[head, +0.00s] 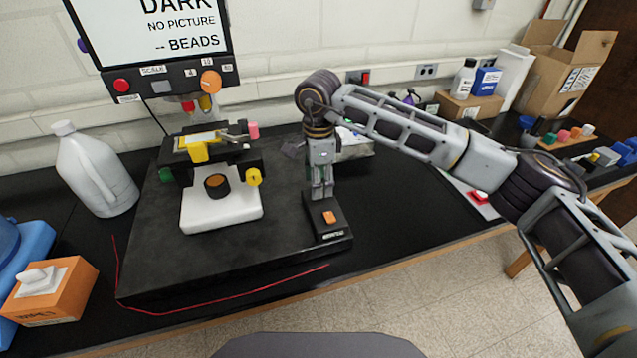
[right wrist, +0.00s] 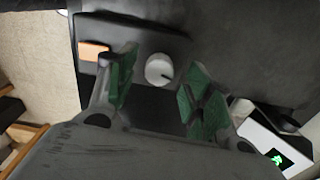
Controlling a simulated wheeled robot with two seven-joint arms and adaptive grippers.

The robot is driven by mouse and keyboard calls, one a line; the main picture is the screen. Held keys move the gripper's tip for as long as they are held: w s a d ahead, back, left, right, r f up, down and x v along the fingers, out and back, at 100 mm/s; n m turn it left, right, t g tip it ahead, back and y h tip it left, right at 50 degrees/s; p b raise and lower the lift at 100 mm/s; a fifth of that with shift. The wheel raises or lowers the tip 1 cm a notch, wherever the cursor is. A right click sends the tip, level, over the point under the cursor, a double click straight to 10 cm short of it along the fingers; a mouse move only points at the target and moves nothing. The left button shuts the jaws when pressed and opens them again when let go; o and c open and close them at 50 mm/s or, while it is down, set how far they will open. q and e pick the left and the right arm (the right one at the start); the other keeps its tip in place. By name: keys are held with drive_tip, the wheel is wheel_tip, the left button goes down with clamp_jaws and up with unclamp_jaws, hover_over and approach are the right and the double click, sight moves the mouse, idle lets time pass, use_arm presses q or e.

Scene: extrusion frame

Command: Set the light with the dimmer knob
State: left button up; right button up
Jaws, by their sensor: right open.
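The dimmer box (head: 337,233) is a small black unit with an orange switch (head: 329,217) on the dark bench plate. Its dimmer knob (right wrist: 159,70) shows in the right wrist view as a pale round knob with a dark pointer mark. In the head view my right gripper (head: 322,190) points down over the back of this box and hides the knob. In the right wrist view the green-padded fingers of the right gripper (right wrist: 160,86) are apart, with the knob showing between them. The screen (head: 170,25) reads "DARK", "NO PICTURE", "-- BEADS". My left gripper is out of view.
A microscope-like stand with a white base (head: 222,213) and yellow knobs stands left of the dimmer box. A white jug (head: 95,170) and an orange wipes box (head: 50,292) are at the left. A red cord (head: 230,298) runs along the plate's front edge.

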drive_tip(key=shift+f, duration=0.6)
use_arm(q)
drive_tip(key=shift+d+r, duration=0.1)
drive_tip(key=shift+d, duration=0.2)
use_arm(e)
drive_tip(key=shift+f, duration=0.15)
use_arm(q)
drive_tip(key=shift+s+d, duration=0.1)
